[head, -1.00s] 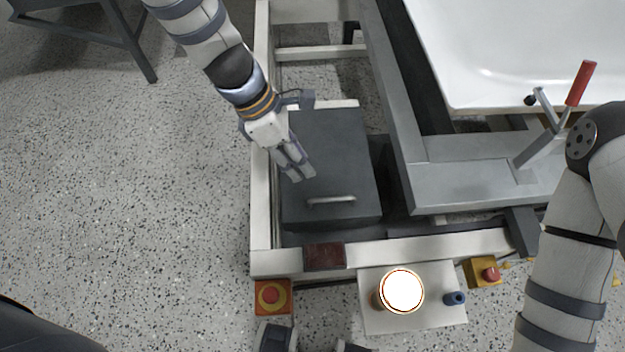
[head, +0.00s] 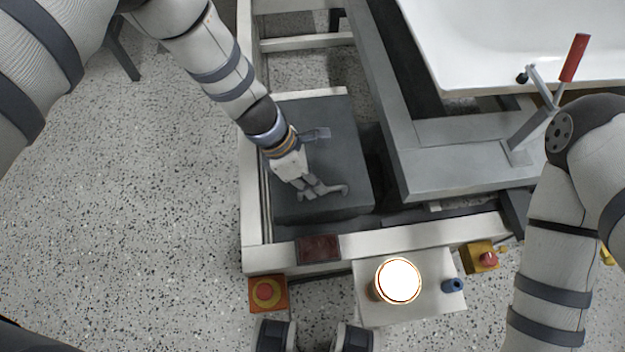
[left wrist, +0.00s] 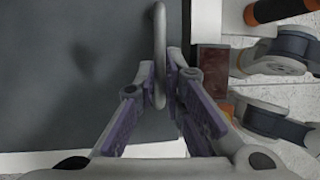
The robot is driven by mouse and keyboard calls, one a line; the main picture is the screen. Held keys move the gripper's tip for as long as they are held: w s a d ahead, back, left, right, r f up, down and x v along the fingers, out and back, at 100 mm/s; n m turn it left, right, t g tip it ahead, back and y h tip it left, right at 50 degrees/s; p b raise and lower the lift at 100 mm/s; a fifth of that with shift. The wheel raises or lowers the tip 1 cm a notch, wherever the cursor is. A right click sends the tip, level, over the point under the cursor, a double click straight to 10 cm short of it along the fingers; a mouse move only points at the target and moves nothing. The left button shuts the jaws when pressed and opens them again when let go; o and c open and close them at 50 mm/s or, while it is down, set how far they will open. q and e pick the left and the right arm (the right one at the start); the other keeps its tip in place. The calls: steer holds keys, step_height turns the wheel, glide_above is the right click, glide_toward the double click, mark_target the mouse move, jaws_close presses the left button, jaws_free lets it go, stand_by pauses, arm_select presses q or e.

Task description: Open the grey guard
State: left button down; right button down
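The grey guard (head: 308,120) is a dark grey box-like cover lying closed inside the pale frame. Its light bar handle (head: 339,189) is on top near the front edge. My left gripper (head: 324,191) is down at this handle. In the left wrist view the handle (left wrist: 159,45) runs between the two fingertips of my left gripper (left wrist: 160,75), which are drawn in close on both sides of it. The guard's dark flat top (left wrist: 70,70) fills the left of that view. My right arm enters at the right of the head view; its gripper is out of frame.
A white bathtub shell (head: 510,45) rests on a grey support at the upper right, with a red-handled lever (head: 574,58) beside it. In front stand a red stop button (head: 265,292), a glowing lamp (head: 398,281) and a yellow button box (head: 480,257). Open floor lies left.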

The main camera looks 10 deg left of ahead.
arm_select(q)
steer(key=w+a+r+g, duration=0.1)
steer(key=w+r, duration=0.3)
steer(key=r, duration=0.4)
steer(key=w+a+r+g+h+b, duration=0.1)
steer(key=w+r, duration=0.3)
steer(key=r, duration=0.4)
steer(key=shift+w+a+n, duration=0.4)
steer(key=shift+a, duration=0.2)
steer(key=shift+f, duration=0.1)
steer(key=c, duration=1.8)
jaws_free()
steer(key=shift+c, duration=0.2)
steer(key=shift+o, duration=0.8)
steer(key=shift+w+f, duration=0.15)
steer(key=shift+w, duration=0.05)
